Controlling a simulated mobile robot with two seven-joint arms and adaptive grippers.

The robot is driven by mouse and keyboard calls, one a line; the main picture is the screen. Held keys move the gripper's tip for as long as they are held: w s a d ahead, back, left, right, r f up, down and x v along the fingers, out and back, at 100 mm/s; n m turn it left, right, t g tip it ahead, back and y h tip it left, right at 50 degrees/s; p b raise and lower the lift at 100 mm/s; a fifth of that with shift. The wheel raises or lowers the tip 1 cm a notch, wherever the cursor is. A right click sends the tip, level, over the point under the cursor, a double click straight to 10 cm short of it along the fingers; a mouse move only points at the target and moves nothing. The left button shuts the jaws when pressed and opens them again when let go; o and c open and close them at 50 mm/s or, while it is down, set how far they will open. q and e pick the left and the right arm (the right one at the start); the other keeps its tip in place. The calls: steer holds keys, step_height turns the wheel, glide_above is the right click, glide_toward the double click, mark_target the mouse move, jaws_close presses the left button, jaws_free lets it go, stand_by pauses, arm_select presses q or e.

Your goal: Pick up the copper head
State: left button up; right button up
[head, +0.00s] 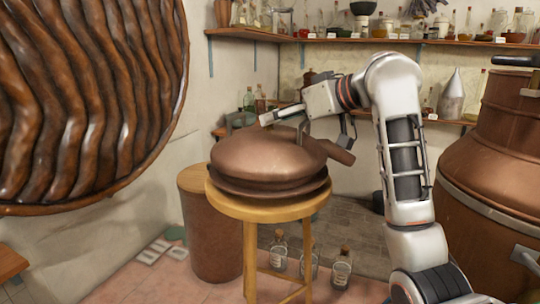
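The copper head (266,162) is a wide, domed copper piece with a flared rim and a short spout at its right. It rests on a round wooden stool (238,204) in the middle of the head view. My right gripper (325,139) comes in from the right and is over the dome's upper right side, by the spout. Its fingers look spread apart, and the dome shows below them. Whether they touch the copper is not clear. The gripper hides part of the dome's far right side. My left gripper is not in view.
A large brown ribbed disc (85,90) fills the upper left. A brown drum (211,235) stands behind the stool. Bottles (341,268) stand on the floor beneath. A big copper vessel (492,160) stands at the right. Shelves (400,41) with glassware line the back wall.

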steer(key=x, duration=0.4)
steer(key=shift+w+a+r+p, duration=0.1)
steer(key=shift+w+r+p, duration=0.05)
steer(key=shift+w+p, duration=0.25)
jaws_close()
steer(key=shift+r, duration=0.15)
steer(key=shift+r, duration=0.1)
step_height(320, 180, up, 20)
stand_by(0.4)
steer(key=c, duration=0.8)
jaws_free()
jaws_close()
